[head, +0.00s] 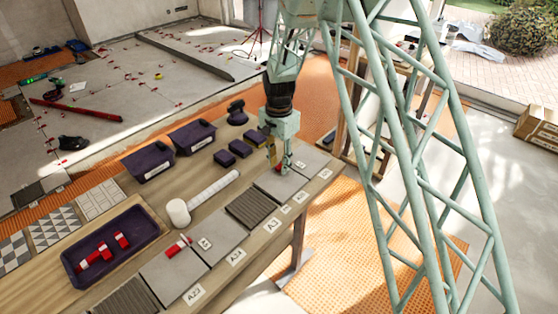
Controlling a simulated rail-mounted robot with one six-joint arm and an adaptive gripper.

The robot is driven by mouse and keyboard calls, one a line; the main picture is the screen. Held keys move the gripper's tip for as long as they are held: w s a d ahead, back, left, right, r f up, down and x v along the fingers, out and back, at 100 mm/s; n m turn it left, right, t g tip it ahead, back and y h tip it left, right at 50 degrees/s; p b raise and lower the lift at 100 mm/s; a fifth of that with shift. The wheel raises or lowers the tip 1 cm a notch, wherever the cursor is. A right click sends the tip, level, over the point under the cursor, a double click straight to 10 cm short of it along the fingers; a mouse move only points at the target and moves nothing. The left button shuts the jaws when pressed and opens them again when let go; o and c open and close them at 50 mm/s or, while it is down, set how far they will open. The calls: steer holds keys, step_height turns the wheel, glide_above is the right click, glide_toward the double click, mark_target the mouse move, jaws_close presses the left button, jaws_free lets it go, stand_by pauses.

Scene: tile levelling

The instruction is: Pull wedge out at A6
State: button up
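My gripper (279,166) hangs pointing down over the far right end of the wooden workbench, above the seam by the far grey tiles (284,186). A small red piece (285,171) shows at its fingertips; it looks like a wedge, but I cannot tell whether the fingers grip it or only stand beside it. Another red wedge with a white part (178,246) lies at the seam between nearer tiles. Small white label cards line the bench's front edge; one seems to read A3 (275,223). I cannot make out an A6 label.
A dark purple tray (72,268) holds red wedges. Patterned tile samples (52,229) lie at left. My green lattice structure blocks part of the right side.

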steer(key=shift+f, duration=0.15)
jaws_close()
stand_by(0.5)
